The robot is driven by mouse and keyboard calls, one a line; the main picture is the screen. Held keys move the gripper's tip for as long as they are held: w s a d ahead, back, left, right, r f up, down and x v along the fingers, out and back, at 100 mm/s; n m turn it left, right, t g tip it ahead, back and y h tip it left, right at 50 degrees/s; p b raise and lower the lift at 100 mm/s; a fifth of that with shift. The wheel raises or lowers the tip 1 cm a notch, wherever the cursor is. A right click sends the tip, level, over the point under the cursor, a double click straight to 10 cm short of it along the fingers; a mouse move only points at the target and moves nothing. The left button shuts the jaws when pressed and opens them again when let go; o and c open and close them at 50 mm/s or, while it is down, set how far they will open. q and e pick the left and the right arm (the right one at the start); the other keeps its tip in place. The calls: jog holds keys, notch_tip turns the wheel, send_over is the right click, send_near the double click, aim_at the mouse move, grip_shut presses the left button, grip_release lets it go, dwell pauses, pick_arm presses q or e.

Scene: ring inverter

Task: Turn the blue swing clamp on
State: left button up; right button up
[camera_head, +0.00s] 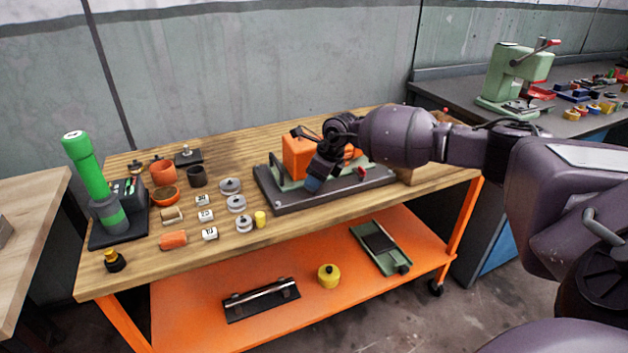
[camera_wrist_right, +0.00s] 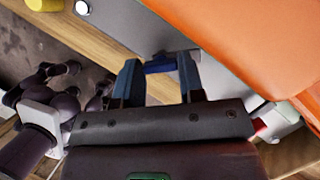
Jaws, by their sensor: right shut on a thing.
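The blue swing clamp (camera_wrist_right: 160,67) shows in the right wrist view as a short blue piece between my right gripper's fingertips (camera_wrist_right: 159,72). The right gripper is shut on it. In the head view the right gripper (camera_head: 314,182) reaches down at the front of the fixture, and its fingers hide most of the clamp. An orange block (camera_head: 296,158) stands on the fixture's dark grey base plate (camera_head: 290,204), just behind the gripper. The block also fills the upper right of the wrist view (camera_wrist_right: 275,40). My left gripper is not in view.
The wooden bench (camera_head: 130,268) holds a green-topped device (camera_head: 90,170), an orange bowl (camera_head: 164,195), several weights (camera_head: 236,204) and a yellow cylinder (camera_head: 260,219) left of the fixture. An orange shelf (camera_head: 200,325) lies below. A green press (camera_head: 512,75) stands on the back counter.

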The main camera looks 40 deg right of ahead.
dwell(0.5)
jog(key=o, duration=0.9)
jog(key=shift+o, duration=0.2)
jog(key=shift+s+d+r, duration=0.1)
jog(key=shift+r, duration=0.25)
jog(key=p+v, duration=0.2)
jog(key=v, duration=0.8)
